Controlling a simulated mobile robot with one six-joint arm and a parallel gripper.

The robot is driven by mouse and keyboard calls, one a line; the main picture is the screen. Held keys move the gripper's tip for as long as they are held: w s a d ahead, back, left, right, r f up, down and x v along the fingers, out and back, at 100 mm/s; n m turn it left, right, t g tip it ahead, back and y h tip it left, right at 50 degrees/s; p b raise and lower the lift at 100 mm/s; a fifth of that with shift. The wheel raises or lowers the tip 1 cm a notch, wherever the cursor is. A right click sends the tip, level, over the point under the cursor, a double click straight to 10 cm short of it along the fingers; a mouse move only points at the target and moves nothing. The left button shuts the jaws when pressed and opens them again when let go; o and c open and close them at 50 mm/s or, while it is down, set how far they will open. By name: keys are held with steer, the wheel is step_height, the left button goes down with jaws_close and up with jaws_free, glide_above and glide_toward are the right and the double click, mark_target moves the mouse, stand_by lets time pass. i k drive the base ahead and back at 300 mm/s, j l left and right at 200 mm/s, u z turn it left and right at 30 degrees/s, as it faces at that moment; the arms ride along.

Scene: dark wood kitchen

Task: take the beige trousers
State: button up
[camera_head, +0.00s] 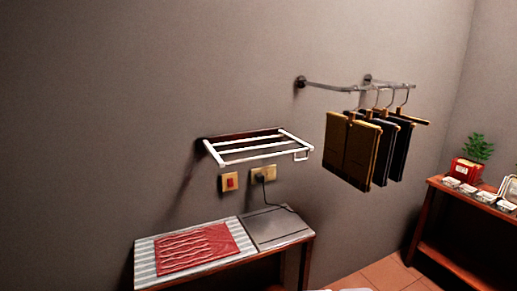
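The beige trousers (351,150) hang folded over a hanger on a metal wall rail (345,87) at the right of the head view. They are the nearest garment, mustard-beige in colour. Several dark trousers (401,148) hang on hangers just behind and to the right, partly covered by them. My gripper is not clearly in view. A small pale shape at the bottom edge is too cut off to identify.
A white towel rack (258,147) juts from the wall left of the trousers. Below it are sockets and a wooden table (290,262) with a red cloth (198,248) and a grey panel (274,227). A wooden shelf (440,190) with a potted plant (474,158) stands right. Tiled floor (385,277) lies between.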

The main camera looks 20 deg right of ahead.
mark_target(351, 146)
steer(key=z, duration=1.3)
